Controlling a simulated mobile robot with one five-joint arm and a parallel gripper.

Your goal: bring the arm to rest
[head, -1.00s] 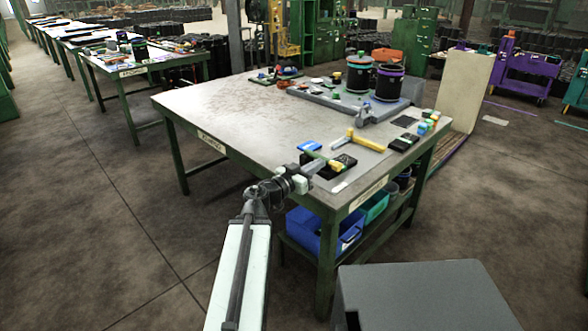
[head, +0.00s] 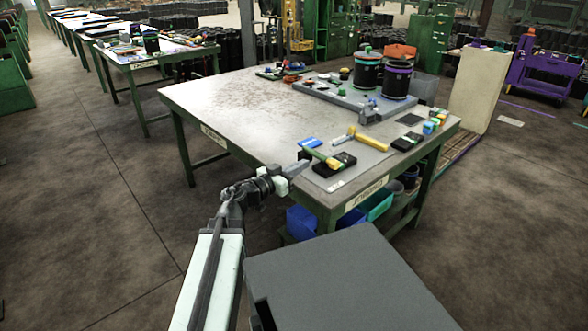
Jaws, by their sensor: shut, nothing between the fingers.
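My arm reaches up from the bottom of the head view, its pale upper link leading to a dark wrist. My gripper (head: 297,168) is shut and empty.
A blue item (head: 309,142), a yellow-handled hammer (head: 366,138) and two dark canisters (head: 397,80) stand or lie on the bench. Blue bins (head: 302,222) sit on its lower shelf. Open floor (head: 90,220) lies to the left.

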